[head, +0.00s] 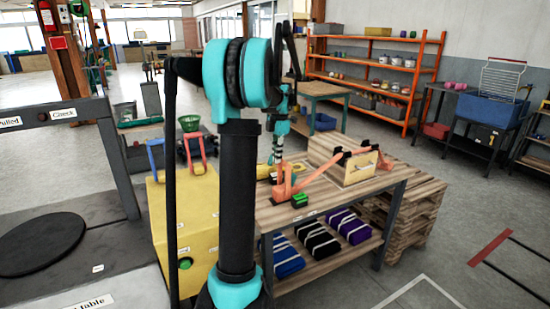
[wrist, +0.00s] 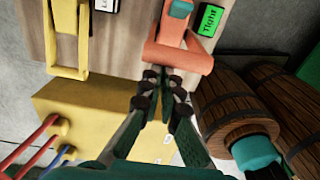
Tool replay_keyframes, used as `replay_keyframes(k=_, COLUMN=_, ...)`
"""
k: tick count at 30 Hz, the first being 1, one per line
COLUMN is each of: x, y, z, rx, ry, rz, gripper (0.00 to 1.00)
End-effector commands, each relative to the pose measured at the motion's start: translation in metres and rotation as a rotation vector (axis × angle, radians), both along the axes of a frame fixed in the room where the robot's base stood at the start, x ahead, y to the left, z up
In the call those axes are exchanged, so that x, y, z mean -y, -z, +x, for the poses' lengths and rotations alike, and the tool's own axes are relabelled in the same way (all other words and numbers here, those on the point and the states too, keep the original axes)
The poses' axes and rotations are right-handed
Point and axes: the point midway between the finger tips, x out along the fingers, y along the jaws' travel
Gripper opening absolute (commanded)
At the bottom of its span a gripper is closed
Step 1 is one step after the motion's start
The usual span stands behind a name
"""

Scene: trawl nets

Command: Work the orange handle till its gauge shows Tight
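The orange handle (wrist: 180,58) shows in the wrist view as a frame with a broad crossbar, at the edge of the wooden bench top. Its green gauge (wrist: 210,20) beside it reads Tight. In the head view the orange handle (head: 287,188) stands on the bench near the green gauge (head: 299,200), too small to read there. My gripper (wrist: 163,74) has its fingertips together at the left part of the crossbar. I cannot tell whether they touch it, and nothing shows clearly between them. In the head view my arm hides part of the area.
A yellow handle (wrist: 68,45) stands left of the orange one, with a white label (wrist: 106,5) partly cut off. Wooden barrels (wrist: 240,105) lie to the right. A yellow box (head: 205,225) stands beside the bench. A wooden crate (head: 357,168) sits on the bench.

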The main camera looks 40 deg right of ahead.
Motion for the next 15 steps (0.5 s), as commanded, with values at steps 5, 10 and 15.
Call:
replay_keyframes(k=5, x=0.0177, y=-0.0023, z=-0.0053, rx=-0.004, ry=0.015, rz=-0.033, gripper=0.0)
replay_keyframes(k=10, x=0.0179, y=-0.0023, z=-0.0051, rx=-0.004, ry=0.015, rz=-0.033, gripper=0.0)
replay_keyframes(k=15, x=0.0175, y=-0.0072, z=-0.0049, rx=-0.004, ry=0.014, rz=-0.032, gripper=0.0)
